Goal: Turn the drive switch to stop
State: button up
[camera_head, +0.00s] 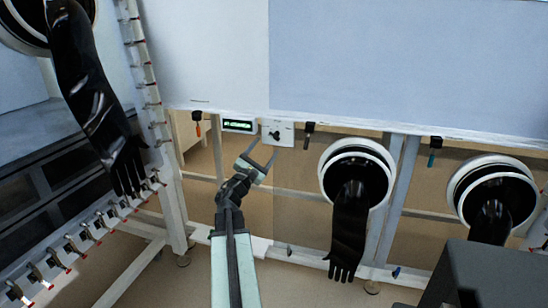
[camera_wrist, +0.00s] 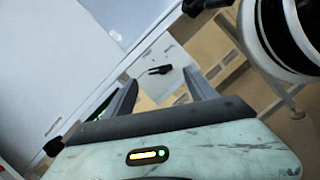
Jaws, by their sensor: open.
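The drive switch is a small dark knob (camera_head: 276,135) on a white square plate (camera_head: 287,138), mounted under the edge of the large pale panel. In the wrist view the knob (camera_wrist: 160,70) is a black handle lying roughly sideways in the tilted picture, on its white plate (camera_wrist: 172,82). My gripper (camera_head: 262,157) is open and empty, just below and in front of the plate. In the wrist view the knob appears between the two fingers, beyond their tips, and looks untouched. The knob's markings are too small to read.
A small green-lit display (camera_head: 239,125) sits left of the plate. Tools with orange (camera_head: 198,128) and teal (camera_head: 432,158) parts hang along the edge. Black gloves hang from round white ports at left and right; the nearest port (camera_head: 357,172) is right of my gripper.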

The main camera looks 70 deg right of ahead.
aim_at(274, 137)
jog(key=p+x, duration=0.3)
jog(key=x, duration=0.5)
jog(key=shift+r, duration=0.1)
jog(key=c, duration=1.4)
